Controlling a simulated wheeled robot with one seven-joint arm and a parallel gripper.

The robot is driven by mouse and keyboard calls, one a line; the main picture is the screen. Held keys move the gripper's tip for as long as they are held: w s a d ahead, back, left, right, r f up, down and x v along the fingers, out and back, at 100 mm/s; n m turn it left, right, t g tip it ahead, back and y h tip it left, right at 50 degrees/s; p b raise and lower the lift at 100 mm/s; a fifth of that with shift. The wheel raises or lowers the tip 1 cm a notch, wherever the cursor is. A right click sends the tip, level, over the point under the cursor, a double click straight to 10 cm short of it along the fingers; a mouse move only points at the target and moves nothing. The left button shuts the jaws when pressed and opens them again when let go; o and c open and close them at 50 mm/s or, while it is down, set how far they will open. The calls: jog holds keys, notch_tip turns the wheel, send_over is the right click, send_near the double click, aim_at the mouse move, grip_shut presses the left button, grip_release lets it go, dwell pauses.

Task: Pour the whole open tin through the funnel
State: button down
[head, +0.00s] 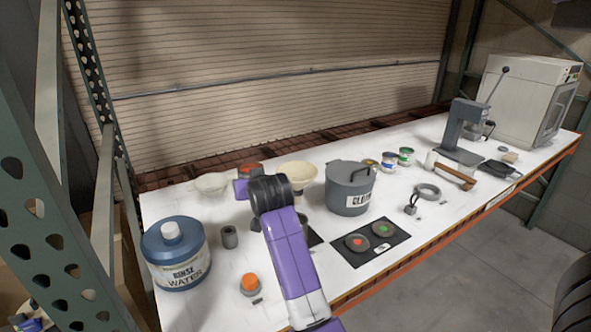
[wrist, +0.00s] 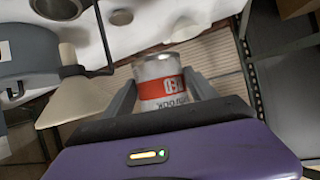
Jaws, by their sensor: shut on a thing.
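My gripper (wrist: 163,95) is shut on the tin (wrist: 162,84), which has a silver body and a red label band. The label reads upside down in the wrist view, where the bench surface is also at the top, so the tin seems about upright. The tin's opening and contents are hidden. In the head view my gripper (head: 243,187) is over the back of the bench, left of the cream funnel (head: 296,171). A red-topped shape (head: 250,168) shows just behind it; I cannot tell whether it is the held tin. The funnel also shows beside the tin in the wrist view (wrist: 85,103).
A white bowl (head: 211,183) is at the left. A rinse water jug (head: 177,262) stands front left. A black mat (head: 385,257) with round pieces lies in front. Small tins (head: 405,156) stand farther right.

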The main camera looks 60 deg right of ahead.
jog(key=shift+r, duration=0.15)
jog(key=shift+r, duration=0.4)
jog(key=shift+s+d+r+m+t+y+p, duration=0.1)
jog(key=shift+s+r+m+t+p, duration=0.1)
jog(key=shift+r, duration=0.3)
jog(key=shift+s+d+r+m+t+y+p, duration=0.1)
jog(key=shift+d+r+m+t+p, duration=0.1)
jog(key=shift+r, duration=0.3)
jog(key=shift+s+d+r+m+t+y+p, duration=0.1)
jog(key=shift+s+r+p, duration=0.1)
jog(key=shift+r, duration=0.3)
jog(key=shift+s+d+r+m+t+y, duration=0.25)
jog(key=shift+r+m, duration=0.1)
jog(key=shift+r, duration=0.25)
jog(key=shift+s+d+r+m+t+y, duration=0.15)
jog(key=shift+s+r+m+t, duration=0.15)
jog(key=shift+r, duration=0.3)
jog(key=shift+s+d+r+m+t, duration=0.15)
jog(key=shift+r+m, duration=0.1)
jog(key=shift+r, duration=0.2)
jog(key=shift+s+d+r+m+t, duration=0.1)
jog(key=shift+d+r+m, duration=0.1)
jog(key=shift+r, duration=0.2)
jog(key=shift+s+d+r+m+t+y, duration=0.35)
jog(key=shift+s+m, duration=0.1)
jog(key=shift+m, duration=0.15)
jog(key=shift+s+d+f+m+t, duration=0.1)
jog(key=shift+f+m+t, duration=0.35)
jog(key=shift+m, duration=0.15)
